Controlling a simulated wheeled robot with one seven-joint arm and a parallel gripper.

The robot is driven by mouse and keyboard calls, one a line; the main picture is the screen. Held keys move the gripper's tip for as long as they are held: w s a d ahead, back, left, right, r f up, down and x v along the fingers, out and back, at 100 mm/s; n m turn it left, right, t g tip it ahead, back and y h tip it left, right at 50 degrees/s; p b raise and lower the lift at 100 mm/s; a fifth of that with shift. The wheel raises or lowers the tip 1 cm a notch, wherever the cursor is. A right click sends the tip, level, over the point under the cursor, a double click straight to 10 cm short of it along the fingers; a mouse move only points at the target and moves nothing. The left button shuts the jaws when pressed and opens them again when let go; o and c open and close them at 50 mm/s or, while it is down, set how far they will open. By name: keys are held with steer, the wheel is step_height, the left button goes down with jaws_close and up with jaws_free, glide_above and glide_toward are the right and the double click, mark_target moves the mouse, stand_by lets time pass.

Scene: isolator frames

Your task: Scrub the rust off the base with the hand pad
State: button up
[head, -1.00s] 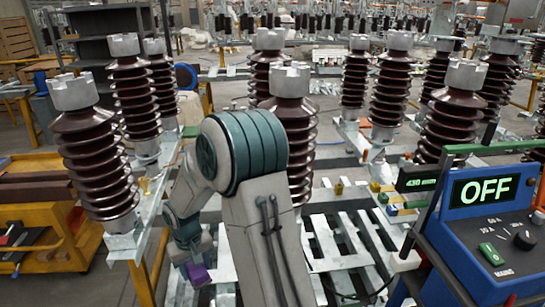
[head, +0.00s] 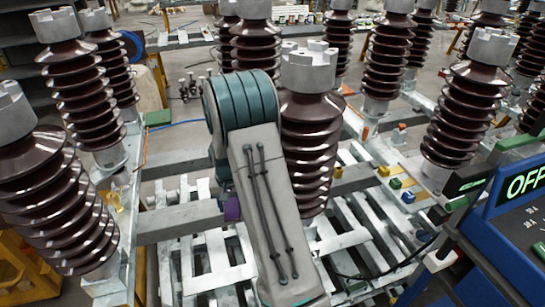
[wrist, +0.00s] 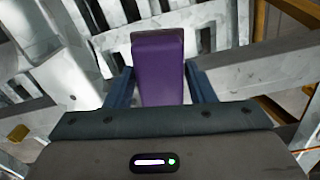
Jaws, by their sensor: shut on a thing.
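The purple hand pad (wrist: 158,62) is held between the two blue-grey fingers of my gripper (wrist: 158,88) in the wrist view. Its far end points away over grey metal beams and slats. In the head view only a bit of the pad (head: 232,208) shows beside my arm, near a grey steel beam (head: 180,222); my arm hides most of the gripper. I cannot tell whether the pad touches anything. The base is not clearly identifiable, and I can make out no rust patch on the grey metal.
Tall brown ribbed insulators stand around my arm: one close behind it (head: 309,140), one at left (head: 45,190). A slatted pallet (head: 355,235) lies below. A blue control box (head: 510,235) stands at right. Small coloured blocks (head: 396,184) sit on the frame.

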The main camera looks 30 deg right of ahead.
steer(key=w+d+r+m+p, duration=0.2)
steer(key=w+d+m, duration=0.2)
steer(key=d, duration=0.6)
steer(key=w+d+r+m+p, duration=0.1)
steer(key=w+d+m+p, duration=0.15)
steer(key=d, duration=0.85)
steer(key=shift+m, duration=0.25)
steer(key=shift+w+a+f+b, duration=0.15)
steer(key=shift+f+b, duration=0.55)
steer(key=shift+f, duration=0.75)
steer(key=shift+w+a+f+b, duration=0.15)
steer(key=shift+f+b, duration=0.55)
steer(key=shift+f, duration=0.7)
steer(key=shift+d+f+b, duration=0.1)
steer(key=shift+f+b, duration=0.75)
steer(key=shift+f, duration=0.2)
steer(key=shift+d, duration=0.15)
